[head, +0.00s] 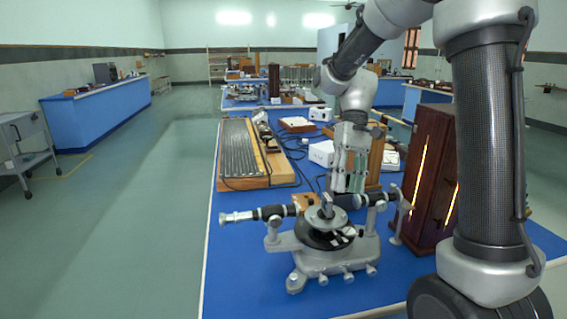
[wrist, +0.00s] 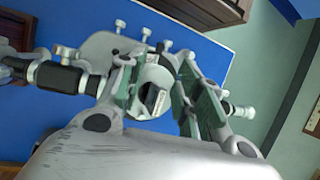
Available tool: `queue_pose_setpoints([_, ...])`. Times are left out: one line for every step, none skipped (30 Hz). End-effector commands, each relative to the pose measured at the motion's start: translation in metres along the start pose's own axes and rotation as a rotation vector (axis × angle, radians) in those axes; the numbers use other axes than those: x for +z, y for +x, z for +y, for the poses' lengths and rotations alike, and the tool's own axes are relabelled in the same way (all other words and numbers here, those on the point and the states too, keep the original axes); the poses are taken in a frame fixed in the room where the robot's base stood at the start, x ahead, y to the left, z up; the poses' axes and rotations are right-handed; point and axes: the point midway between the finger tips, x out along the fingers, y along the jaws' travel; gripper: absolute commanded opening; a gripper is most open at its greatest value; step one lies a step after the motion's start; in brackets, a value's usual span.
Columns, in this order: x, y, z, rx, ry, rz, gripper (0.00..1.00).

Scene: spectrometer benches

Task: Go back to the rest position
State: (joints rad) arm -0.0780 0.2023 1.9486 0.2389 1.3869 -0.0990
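My gripper (head: 347,190) points down just above and behind the round table of the grey spectrometer (head: 328,262) in the head view. In the wrist view my gripper (wrist: 158,80) has its two green-padded fingers apart, with a clear gap between them. The spectrometer (wrist: 106,48) shows behind and between the fingers, with its round centre in the gap. I see nothing held. A small upright piece, perhaps a prism (head: 327,204), stands on the spectrometer table. Whether a finger touches the spectrometer, I cannot tell.
The spectrometer stands on a blue bench top (head: 225,281). A dark wooden cabinet (head: 428,190) with glowing slits stands close on the right. A wood-framed ribbed board (head: 238,152), cables and white boxes (head: 321,153) lie behind.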

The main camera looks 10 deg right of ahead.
Motion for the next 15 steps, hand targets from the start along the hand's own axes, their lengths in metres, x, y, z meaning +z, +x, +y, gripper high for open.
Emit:
queue_pose_setpoints([-0.004,0.0,0.001,0.005,0.006,0.018,0.35])
queue_pose_setpoints([-0.007,0.001,0.003,0.012,0.012,0.029,0.35])
queue_pose_setpoints([-0.007,0.009,0.009,0.029,0.024,0.035,0.35])
queue_pose_setpoints([-0.005,0.016,0.014,0.042,0.032,0.041,0.35])
queue_pose_setpoints([0.001,0.019,0.019,0.058,0.037,0.061,0.35])
queue_pose_setpoints([0.009,0.019,0.023,0.075,0.042,0.091,0.35])
queue_pose_setpoints([0.016,0.018,0.026,0.087,0.043,0.117,0.35])
queue_pose_setpoints([0.023,0.017,0.029,0.099,0.045,0.142,0.35])
queue_pose_setpoints([0.034,0.015,0.033,0.113,0.047,0.179,0.35])
queue_pose_setpoints([0.042,0.013,0.036,0.125,0.048,0.21,0.35])
queue_pose_setpoints([0.051,0.011,0.039,0.135,0.049,0.24,0.35])
queue_pose_setpoints([0.062,0.009,0.042,0.149,0.05,0.282,0.35])
queue_pose_setpoints([0.072,0.008,0.045,0.159,0.049,0.316,0.35])
queue_pose_setpoints([0.081,0.007,0.047,0.168,0.049,0.348,0.35])
queue_pose_setpoints([0.094,0.005,0.051,0.182,0.048,0.393,0.35])
